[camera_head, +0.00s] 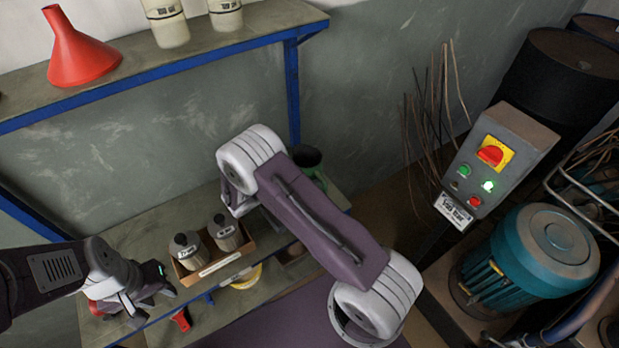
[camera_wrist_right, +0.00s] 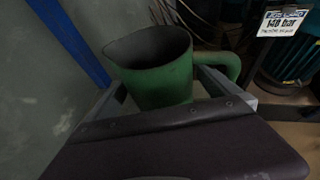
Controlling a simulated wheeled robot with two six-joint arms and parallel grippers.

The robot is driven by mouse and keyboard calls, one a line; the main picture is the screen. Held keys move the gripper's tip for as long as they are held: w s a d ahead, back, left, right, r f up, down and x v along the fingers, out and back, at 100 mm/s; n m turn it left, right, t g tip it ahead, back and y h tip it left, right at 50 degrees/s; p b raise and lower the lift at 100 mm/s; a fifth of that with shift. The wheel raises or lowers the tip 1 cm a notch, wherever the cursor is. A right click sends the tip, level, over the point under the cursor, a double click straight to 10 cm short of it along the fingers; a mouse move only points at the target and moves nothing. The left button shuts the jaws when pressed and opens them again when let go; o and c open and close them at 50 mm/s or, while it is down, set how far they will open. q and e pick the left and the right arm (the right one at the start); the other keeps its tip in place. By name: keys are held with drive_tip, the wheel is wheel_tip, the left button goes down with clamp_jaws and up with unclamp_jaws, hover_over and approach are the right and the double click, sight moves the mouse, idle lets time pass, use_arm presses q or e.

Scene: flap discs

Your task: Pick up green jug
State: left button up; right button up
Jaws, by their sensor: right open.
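The green jug (camera_wrist_right: 152,82) stands upright with its open mouth up and its handle on the right in the right wrist view. In the head view the jug (camera_head: 308,160) shows only in part behind my right arm. My right gripper (camera_wrist_right: 162,88) is open, with one grey finger on each side of the jug; I cannot tell whether they touch it. My right gripper is hidden by its arm in the head view. My left gripper (camera_head: 142,297) is at the lower left by the shelf's front edge, away from the jug; its jaw opening is unclear.
A cardboard box (camera_head: 217,262) with two grey bottles sits on the lower shelf (camera_head: 150,232). A red funnel (camera_head: 78,52) and two containers stand on the upper shelf (camera_head: 258,22). A control box (camera_head: 500,160) and a teal motor (camera_head: 540,255) are at the right.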

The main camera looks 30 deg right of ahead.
sight(316, 157)
drive_tip(key=shift+x, duration=0.85)
drive_tip(key=shift+a, duration=0.1)
drive_tip(key=shift+c, duration=0.3)
drive_tip(key=c, duration=1.9)
drive_tip(key=shift+r, duration=0.15)
drive_tip(key=shift+w+r, duration=0.1)
drive_tip(key=shift+r, duration=0.4)
wheel_tip(316, 157, up, 3)
drive_tip(key=shift+f, duration=0.1)
drive_tip(key=s+d+r, duration=0.7)
drive_tip(key=d, duration=0.2)
drive_tip(key=shift+s, duration=0.25)
